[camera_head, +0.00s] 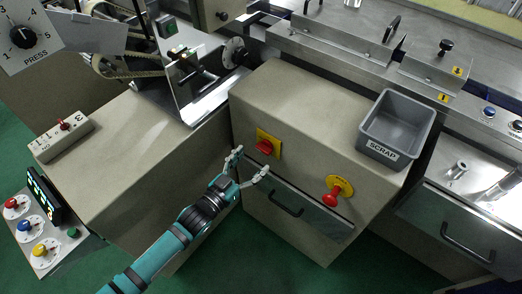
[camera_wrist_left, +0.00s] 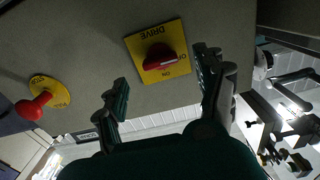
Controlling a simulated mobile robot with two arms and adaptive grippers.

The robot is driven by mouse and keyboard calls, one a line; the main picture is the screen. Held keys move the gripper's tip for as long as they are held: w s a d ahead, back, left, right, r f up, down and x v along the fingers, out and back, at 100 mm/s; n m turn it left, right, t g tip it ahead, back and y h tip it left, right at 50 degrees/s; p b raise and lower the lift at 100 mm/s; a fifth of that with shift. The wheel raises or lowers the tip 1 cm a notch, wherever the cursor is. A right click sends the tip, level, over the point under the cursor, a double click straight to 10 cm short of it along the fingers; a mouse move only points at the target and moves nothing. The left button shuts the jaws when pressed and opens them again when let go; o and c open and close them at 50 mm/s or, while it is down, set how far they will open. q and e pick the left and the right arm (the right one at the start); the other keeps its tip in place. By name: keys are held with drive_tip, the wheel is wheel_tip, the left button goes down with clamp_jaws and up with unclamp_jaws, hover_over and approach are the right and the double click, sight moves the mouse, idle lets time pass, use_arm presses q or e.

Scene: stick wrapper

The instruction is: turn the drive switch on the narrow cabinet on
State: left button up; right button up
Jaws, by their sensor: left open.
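The drive switch (camera_head: 265,147) is a red rotary knob on a square yellow plate, high on the front of the narrow beige cabinet (camera_head: 310,110). In the left wrist view the red knob (camera_wrist_left: 158,58) lies nearly level across its plate, with "DRIVE" printed upside down; the small position labels are hard to read. My left gripper (camera_head: 249,163) is open and empty just in front of and below the switch. In the left wrist view its fingers (camera_wrist_left: 163,75) stand either side of the knob, apart from it. My right gripper is not in view.
A red mushroom button (camera_head: 333,194) on a yellow disc sits right of the switch. A drawer handle (camera_head: 286,204) lies below. A grey SCRAP bin (camera_head: 398,130) stands on the cabinet's top. A white switch box (camera_head: 62,136) and a dial panel (camera_head: 40,230) are at left.

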sight(261, 151)
use_arm(q)
drive_tip(key=x, duration=0.5)
drive_tip(key=shift+w, duration=0.1)
drive_tip(key=c, duration=1.2)
drive_tip(key=shift+o, duration=0.2)
